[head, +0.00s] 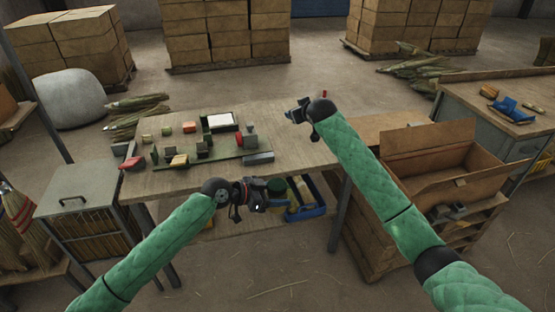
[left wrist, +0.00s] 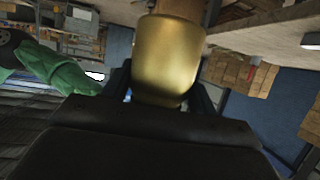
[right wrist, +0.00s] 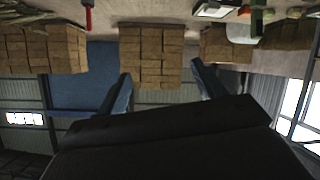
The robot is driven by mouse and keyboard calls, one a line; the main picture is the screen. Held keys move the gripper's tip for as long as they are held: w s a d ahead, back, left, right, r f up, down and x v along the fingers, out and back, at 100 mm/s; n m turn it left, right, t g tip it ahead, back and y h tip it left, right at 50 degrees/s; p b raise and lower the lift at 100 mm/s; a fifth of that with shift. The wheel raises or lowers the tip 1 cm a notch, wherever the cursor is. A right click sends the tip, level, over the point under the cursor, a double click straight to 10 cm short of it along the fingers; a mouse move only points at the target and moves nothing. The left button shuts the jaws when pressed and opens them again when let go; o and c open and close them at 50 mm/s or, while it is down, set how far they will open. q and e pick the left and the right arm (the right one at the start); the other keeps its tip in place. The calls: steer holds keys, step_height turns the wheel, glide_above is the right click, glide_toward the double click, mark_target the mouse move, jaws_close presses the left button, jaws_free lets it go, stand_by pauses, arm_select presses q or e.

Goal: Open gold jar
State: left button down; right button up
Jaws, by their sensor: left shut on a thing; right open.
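The gold jar (left wrist: 168,62) fills the upper middle of the left wrist view, a smooth rounded gold body with a paler tan part at the picture's top edge. My left gripper (head: 262,198) is shut on it, one finger on each side, at the table's front edge in the head view. In the head view I cannot clearly make out the jar at the gripper. My right gripper (head: 298,111) is open and empty above the table's right end. Its two spread fingers (right wrist: 163,85) show in the right wrist view with nothing between them.
The wooden table (head: 180,182) carries a green board with several small blocks and tools. A blue tray (head: 307,212) with containers sits low behind my left gripper. A small red thing (head: 324,93) is near my right gripper. An open cardboard box (head: 440,185) stands to the right.

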steer(key=s+a+r+g, duration=0.1)
steer(key=s+a+r, duration=0.2)
steer(key=a+r, duration=0.35)
steer(key=m+g+h, duration=0.4)
steer(key=m+g, duration=0.7)
steer(key=m, duration=0.3)
glide_above(278, 183)
steer(key=a, duration=0.1)
step_height(278, 183, down, 7)
steer(key=shift+w+f, duration=0.1)
steer(key=shift+f, duration=0.05)
steer(key=shift+s+d+m+h, duration=0.2)
steer(key=shift+d+m+h, duration=0.15)
steer(key=shift+m, duration=0.45)
steer(key=shift+d+m, duration=0.1)
steer(key=shift+m, duration=0.4)
steer(key=shift+f, duration=4.05)
